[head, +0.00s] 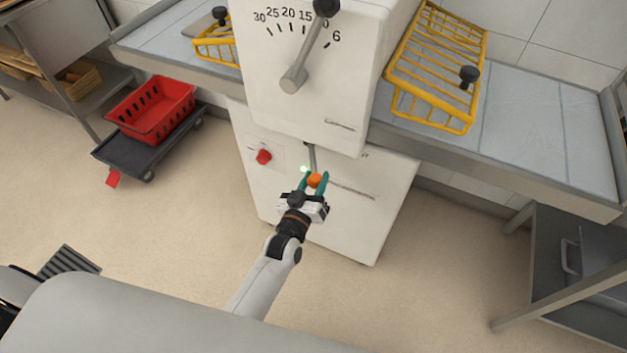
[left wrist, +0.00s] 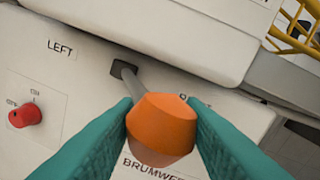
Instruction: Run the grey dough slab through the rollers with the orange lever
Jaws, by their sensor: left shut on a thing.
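The dough sheeter is a white machine (head: 300,75) with a numbered dial and a grey belt table on each side. The orange lever's knob (head: 315,180) sits on a grey rod coming from a slot in the lower front panel. My left gripper (head: 314,183) is shut on this knob, its teal fingers on either side. In the left wrist view the orange knob (left wrist: 162,130) lies between both fingers, with the label "LEFT" to the left of the slot and a partly covered label to the right. My right gripper is not in view.
Yellow wire guards (head: 437,65) stand over the belts by the machine. A red crate (head: 150,108) sits on a dark trolley at left. Open floor lies in front.

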